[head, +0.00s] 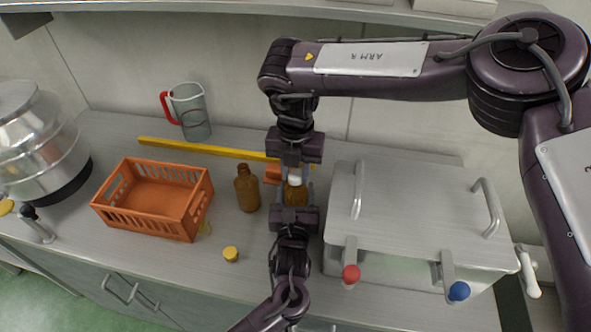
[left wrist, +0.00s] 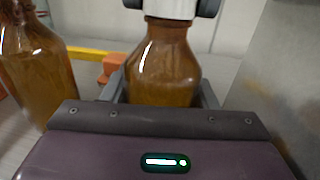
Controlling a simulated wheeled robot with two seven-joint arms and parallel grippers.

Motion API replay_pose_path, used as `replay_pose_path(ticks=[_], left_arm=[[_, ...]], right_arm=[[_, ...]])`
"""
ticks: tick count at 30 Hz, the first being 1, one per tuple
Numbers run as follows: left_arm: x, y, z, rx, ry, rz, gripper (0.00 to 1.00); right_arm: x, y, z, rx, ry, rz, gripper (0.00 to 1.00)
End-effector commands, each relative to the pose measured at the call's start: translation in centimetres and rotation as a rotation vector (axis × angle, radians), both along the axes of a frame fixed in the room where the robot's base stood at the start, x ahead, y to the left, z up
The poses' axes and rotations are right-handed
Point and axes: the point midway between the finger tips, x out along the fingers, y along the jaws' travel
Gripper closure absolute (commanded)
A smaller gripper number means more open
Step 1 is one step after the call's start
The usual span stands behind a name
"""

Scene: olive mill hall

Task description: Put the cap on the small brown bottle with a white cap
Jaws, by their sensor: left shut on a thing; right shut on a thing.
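The small brown bottle (head: 297,195) stands upright on the counter, left of the steel box; it also fills the middle of the left wrist view (left wrist: 162,66). My left gripper (head: 294,204) reaches in from the front and is shut on the bottle's body. The white cap (head: 295,178) is at the bottle's mouth, and shows at the top of the left wrist view (left wrist: 170,8). My right gripper (head: 295,168) comes down from above and is shut on the cap. The cap covers the neck's top; I cannot tell how tightly it sits.
A second brown bottle (head: 247,189) stands close on the left. A yellow cap (head: 231,254) lies in front of it. An orange crate (head: 130,208), a jug (head: 190,112) and a yellow bar (head: 190,147) are further left. The steel box (head: 415,200) blocks the right side.

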Motion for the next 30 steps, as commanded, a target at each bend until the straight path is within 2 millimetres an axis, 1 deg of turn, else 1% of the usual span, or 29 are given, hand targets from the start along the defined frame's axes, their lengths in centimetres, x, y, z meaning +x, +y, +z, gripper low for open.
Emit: replay_pose_path(ticks=[1, 2, 6, 7, 15, 17, 19, 23, 30], left_arm=[[0.0, 0.0, 0.0, 0.000, 0.000, 0.000, 1.00], [0.0, 0.0, 0.0, 0.000, 0.000, 0.000, 1.00], [0.0, 0.0, 0.0, 0.000, 0.000, 0.000, 1.00], [0.0, 0.0, 0.0, 0.000, 0.000, 0.000, 1.00], [0.0, 0.0, 0.0, 0.000, 0.000, 0.000, 1.00], [0.0, 0.0, 0.0, 0.000, 0.000, 0.000, 1.00], [0.0, 0.0, 0.0, 0.000, 0.000, 0.000, 1.00], [0.0, 0.0, 0.0, 0.000, 0.000, 0.000, 1.00], [0.0, 0.0, 0.0, 0.000, 0.000, 0.000, 1.00]], right_arm=[[0.0, 0.0, 0.0, 0.000, 0.000, 0.000, 0.98], [0.0, 0.0, 0.0, 0.000, 0.000, 0.000, 0.67], [0.0, 0.0, 0.0, 0.000, 0.000, 0.000, 0.49], [0.0, 0.0, 0.0, 0.000, 0.000, 0.000, 0.46], [0.0, 0.0, 0.1, 0.000, 0.000, 0.000, 0.46], [0.0, 0.0, 0.4, 0.001, -0.001, 0.000, 0.46], [0.1, 0.0, 1.1, 0.000, -0.001, -0.001, 0.46], [0.1, 0.0, 3.4, 0.001, -0.003, -0.001, 0.46], [0.1, 0.0, 8.6, 0.000, -0.004, -0.001, 0.46]])
